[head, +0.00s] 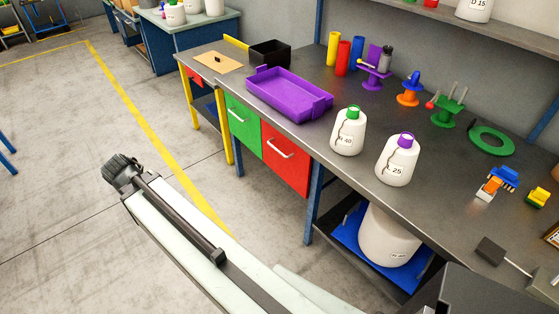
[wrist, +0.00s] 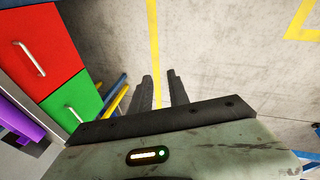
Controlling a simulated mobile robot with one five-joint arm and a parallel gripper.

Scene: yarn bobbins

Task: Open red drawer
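The red drawer (head: 285,160) is under the grey workbench, just right of the green drawer, with a pale bar handle (head: 280,149) near its top. Its front looks flush and shut. In the wrist view the red drawer (wrist: 48,72) is at the upper left with its handle (wrist: 31,58). My gripper (head: 120,168) is at the arm's far end, over the floor to the left of and apart from the drawers. In the wrist view my gripper (wrist: 159,76) has two dark fingers spread apart with bare floor between them. It is open and empty.
The green drawer (head: 243,127) adjoins the red one. A purple tray (head: 285,92) and two bottles (head: 349,132) stand on the workbench above. A smaller red drawer front (head: 194,76) shows under the yellow-legged bench. The floor (head: 60,180) before the drawers is clear.

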